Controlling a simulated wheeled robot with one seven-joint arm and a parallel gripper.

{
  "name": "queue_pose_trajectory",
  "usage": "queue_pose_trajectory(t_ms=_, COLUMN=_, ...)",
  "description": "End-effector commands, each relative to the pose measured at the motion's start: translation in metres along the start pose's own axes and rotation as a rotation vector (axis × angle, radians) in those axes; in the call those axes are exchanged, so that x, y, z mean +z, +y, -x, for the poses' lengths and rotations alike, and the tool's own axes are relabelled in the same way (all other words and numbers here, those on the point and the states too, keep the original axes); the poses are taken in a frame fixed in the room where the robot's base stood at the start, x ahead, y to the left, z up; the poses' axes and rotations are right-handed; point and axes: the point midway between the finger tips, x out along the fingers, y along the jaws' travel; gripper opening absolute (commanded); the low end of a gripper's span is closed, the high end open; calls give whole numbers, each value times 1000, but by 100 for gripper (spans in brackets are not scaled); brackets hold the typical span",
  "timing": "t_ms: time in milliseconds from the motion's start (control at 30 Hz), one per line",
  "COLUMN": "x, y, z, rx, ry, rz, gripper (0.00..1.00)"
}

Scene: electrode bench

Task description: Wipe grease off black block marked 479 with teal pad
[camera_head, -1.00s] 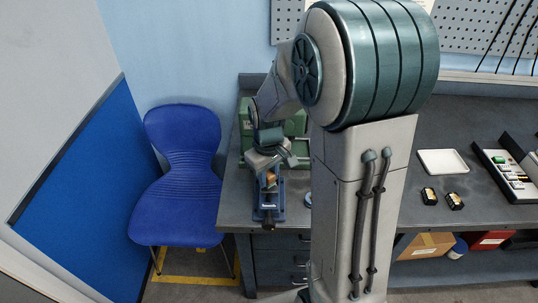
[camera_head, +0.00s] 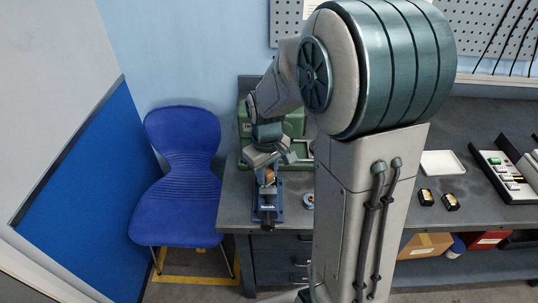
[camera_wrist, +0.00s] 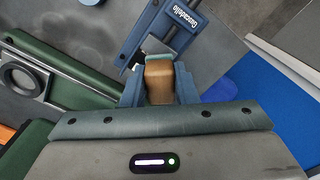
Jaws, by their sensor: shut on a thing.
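My gripper (camera_wrist: 159,92) is shut on a brown, copper-coloured block (camera_wrist: 159,80). In the head view my gripper (camera_head: 268,168) is at the left end of the bench, with the brown block (camera_head: 269,177) just above or at the blue vise (camera_head: 268,207). I cannot tell whether the block touches the vise. The vise (camera_wrist: 168,30) is just beyond the fingers in the wrist view. Two small black blocks with tan tops, one on the left (camera_head: 426,197) and one on the right (camera_head: 450,202), lie on the right part of the bench. Their markings are unreadable.
A green machine (camera_head: 292,124) stands behind the vise. A small round item (camera_head: 308,200) lies right of it. A white tray (camera_head: 442,162) and a rack of parts (camera_head: 505,172) are at the right. A blue chair (camera_head: 180,180) stands left of the bench (camera_head: 238,200).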

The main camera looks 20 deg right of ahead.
Motion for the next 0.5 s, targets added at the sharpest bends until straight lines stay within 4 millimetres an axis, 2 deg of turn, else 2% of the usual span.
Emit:
queue_pose_trajectory(t_ms=33, x=0, y=0, z=9, rx=0, ry=1, rz=0, gripper=5)
queue_pose_trajectory(t_ms=500, x=-1, y=-1, z=50, rx=1, ry=2, rz=2, gripper=5)
